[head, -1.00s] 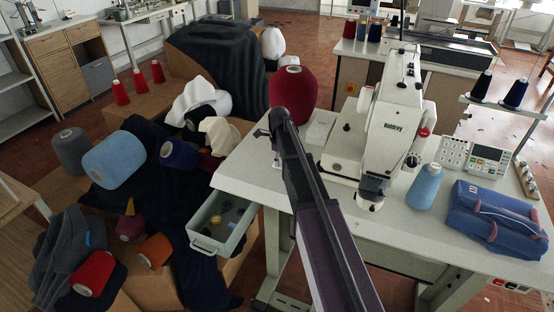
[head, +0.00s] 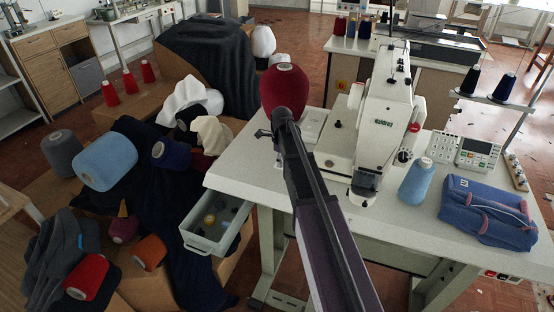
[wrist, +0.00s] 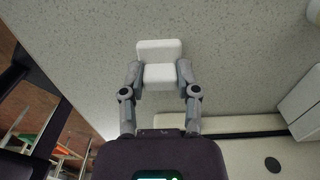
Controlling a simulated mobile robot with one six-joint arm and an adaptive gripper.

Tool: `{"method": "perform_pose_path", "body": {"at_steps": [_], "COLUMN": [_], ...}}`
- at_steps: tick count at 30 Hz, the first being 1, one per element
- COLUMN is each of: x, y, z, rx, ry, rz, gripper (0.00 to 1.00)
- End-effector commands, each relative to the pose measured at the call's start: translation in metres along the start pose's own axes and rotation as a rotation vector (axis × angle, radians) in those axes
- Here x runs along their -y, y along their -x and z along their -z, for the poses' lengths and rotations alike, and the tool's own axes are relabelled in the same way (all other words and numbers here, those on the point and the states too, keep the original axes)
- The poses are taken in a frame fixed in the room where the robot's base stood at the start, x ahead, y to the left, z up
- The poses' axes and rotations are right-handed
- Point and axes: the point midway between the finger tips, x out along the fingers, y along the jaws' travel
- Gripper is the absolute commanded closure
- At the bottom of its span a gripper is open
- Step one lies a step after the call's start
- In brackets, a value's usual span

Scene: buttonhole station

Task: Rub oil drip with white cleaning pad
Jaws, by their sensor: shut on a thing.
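My gripper (wrist: 160,78) is shut on the white cleaning pad (wrist: 160,50) in the wrist view. The pad shows two white faces between and beyond the grey fingertips. It is over the pale speckled tabletop (wrist: 235,55); I cannot tell whether it touches it. In the head view my dark arm reaches over the left part of the white table (head: 240,176) and hides most of the gripper. I cannot make out the oil drip in either view.
The white buttonhole machine (head: 383,120) stands right of my arm. A dark red thread cone (head: 286,88) stands behind it. A blue cone (head: 416,181) and a blue bag (head: 488,212) are at the right. An open drawer (head: 203,243) juts out at the left.

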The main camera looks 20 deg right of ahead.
Motion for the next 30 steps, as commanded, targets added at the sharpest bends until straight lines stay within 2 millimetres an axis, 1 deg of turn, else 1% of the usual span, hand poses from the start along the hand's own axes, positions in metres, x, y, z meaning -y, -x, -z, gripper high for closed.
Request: {"method": "perform_pose_path", "body": {"at_steps": [3, 22, 26, 30], "x": [0.000, 0.000, 0.000, 0.000], "y": [0.000, 0.002, 0.002, 0.001], "z": [0.003, 0.002, 0.000, -0.007], "rx": [-0.001, 0.000, 0.000, 0.000], "ry": [0.000, 0.001, 0.001, 0.002], "rz": [0.000, 0.000, 0.000, 0.000], "gripper": [0.97, 0.97, 0.97, 0.97]}}
